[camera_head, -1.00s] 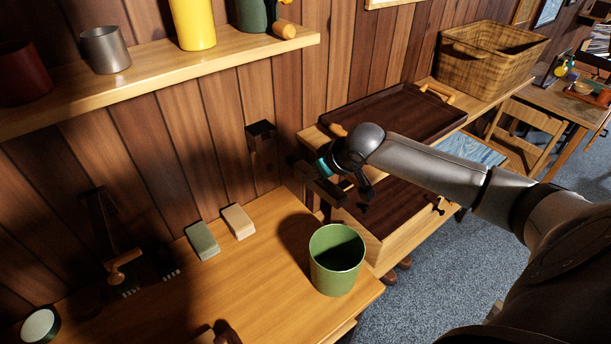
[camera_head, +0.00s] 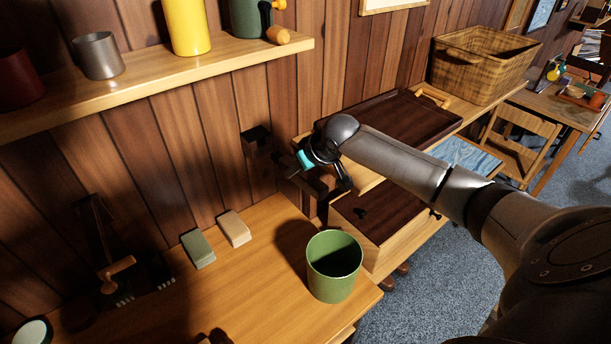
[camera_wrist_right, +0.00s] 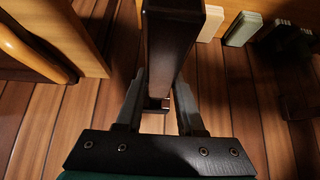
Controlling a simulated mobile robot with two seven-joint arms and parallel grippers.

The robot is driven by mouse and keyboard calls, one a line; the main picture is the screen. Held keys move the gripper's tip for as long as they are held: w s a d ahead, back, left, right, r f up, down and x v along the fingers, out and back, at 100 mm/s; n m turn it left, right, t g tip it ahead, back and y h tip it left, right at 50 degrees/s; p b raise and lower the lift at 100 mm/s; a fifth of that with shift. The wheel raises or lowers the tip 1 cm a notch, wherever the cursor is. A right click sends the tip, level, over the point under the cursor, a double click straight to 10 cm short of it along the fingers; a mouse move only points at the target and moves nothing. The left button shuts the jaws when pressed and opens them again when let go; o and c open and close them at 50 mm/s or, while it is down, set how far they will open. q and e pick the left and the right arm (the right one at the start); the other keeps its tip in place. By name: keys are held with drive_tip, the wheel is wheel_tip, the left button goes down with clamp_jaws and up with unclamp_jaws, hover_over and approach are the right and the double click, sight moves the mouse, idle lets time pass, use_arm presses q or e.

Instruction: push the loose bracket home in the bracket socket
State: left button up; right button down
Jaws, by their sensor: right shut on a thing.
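The bracket socket (camera_head: 256,140) looks like a small dark block fixed to the paneled wall, above the bench. My right gripper (camera_head: 318,176) is to the right of it, apart from it in the head view. It is shut on a dark wooden bracket (camera_wrist_right: 172,50), a long bar that passes between the two fingers (camera_wrist_right: 160,100) in the right wrist view. In the head view the bracket is dark and partly hidden by the gripper. A small dark block end shows between the fingers against the planks; I cannot tell whether it belongs to the bracket.
A green cup (camera_head: 334,266) stands on the bench (camera_head: 245,285) below the right gripper. A green block (camera_head: 198,249) and a beige block (camera_head: 234,228) lie near the wall. A dark tray (camera_head: 400,125) is behind the arm. A shelf (camera_head: 150,80) with several cups overhangs at upper left.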

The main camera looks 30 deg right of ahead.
sight(285, 158)
drive_tip(key=shift+w+a+b, duration=0.2)
drive_tip(key=shift+w+b, duration=0.55)
drive_tip(key=shift+w, duration=1.75)
drive_tip(key=shift+p, duration=0.4)
drive_tip(key=shift+p, duration=0.55)
drive_tip(key=shift+p, duration=0.3)
drive_tip(key=shift+w+a+f+b, duration=0.1)
drive_tip(key=shift+w+a+b, duration=0.05)
drive_tip(key=shift+w+b, duration=1)
drive_tip(key=shift+w+a+f+b, duration=0.1)
drive_tip(key=shift+w+b, duration=0.95)
drive_tip(key=shift+w, duration=0.2)
drive_tip(key=shift+c, duration=2.2)
unclamp_jaws()
drive_tip(key=shift+r, duration=0.15)
drive_tip(key=shift+d+r, duration=0.1)
drive_tip(key=shift+r, duration=0.05)
drive_tip(key=v, duration=1.5)
